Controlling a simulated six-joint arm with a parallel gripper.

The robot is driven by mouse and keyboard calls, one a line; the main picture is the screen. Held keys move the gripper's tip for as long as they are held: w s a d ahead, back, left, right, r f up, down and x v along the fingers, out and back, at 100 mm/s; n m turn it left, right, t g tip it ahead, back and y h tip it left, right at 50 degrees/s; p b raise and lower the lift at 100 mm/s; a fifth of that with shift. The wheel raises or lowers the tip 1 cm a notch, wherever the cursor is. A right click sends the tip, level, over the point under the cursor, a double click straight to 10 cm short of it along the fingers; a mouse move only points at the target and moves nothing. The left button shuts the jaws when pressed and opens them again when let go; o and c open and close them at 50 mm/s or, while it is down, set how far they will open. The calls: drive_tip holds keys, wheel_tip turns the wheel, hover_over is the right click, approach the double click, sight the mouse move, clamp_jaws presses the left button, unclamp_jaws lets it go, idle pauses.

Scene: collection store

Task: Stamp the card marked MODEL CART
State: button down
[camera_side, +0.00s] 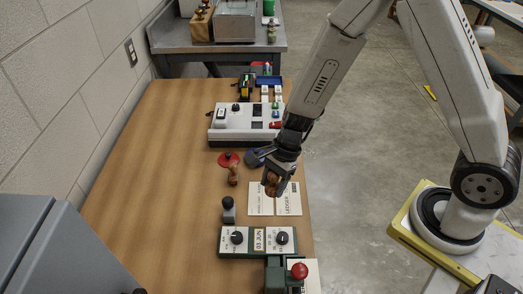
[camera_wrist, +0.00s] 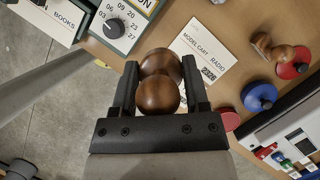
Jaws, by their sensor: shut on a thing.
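My gripper (camera_side: 275,178) is shut on a brown wooden stamp handle (camera_wrist: 158,95), which stands between the two black fingers in the wrist view. In the side view the held stamp (camera_side: 271,188) is over white cards (camera_side: 289,204). In the wrist view a white card (camera_wrist: 193,45) reads MODEL CART, with RADIO printed beside it; I cannot tell whether that is one card or two. A dark printed mark lies near its lower edge. I cannot tell whether the stamp touches a card.
Another wooden stamp (camera_side: 234,175) stands by a red pad (camera_side: 228,159), with a blue pad (camera_side: 254,158) to its right. A green box with dials (camera_side: 260,240) is in front, beside a small dark-knobbed stamp (camera_side: 228,209). A white console (camera_side: 246,122) stands behind. The table's left side is clear.

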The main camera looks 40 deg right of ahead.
drive_tip(key=c, duration=0.7)
unclamp_jaws()
drive_tip(key=shift+c, duration=0.2)
drive_tip(key=c, duration=0.3)
drive_tip(key=w+d+f+m+t, duration=0.1)
drive_tip(key=w+d+m, duration=0.2)
drive_tip(key=d, duration=0.3)
drive_tip(key=w+d+f+m+t, duration=0.1)
drive_tip(key=w+d+m, duration=0.2)
drive_tip(key=w+d, duration=0.2)
drive_tip(key=w+d+f+m+t+h, duration=0.1)
drive_tip(key=w+d+f+m, duration=0.1)
drive_tip(key=w+d, duration=0.3)
drive_tip(key=shift+w+d+m, duration=0.1)
drive_tip(key=shift+d+m, duration=0.4)
drive_tip(key=shift+d, duration=1.45)
drive_tip(key=shift+c, duration=0.2)
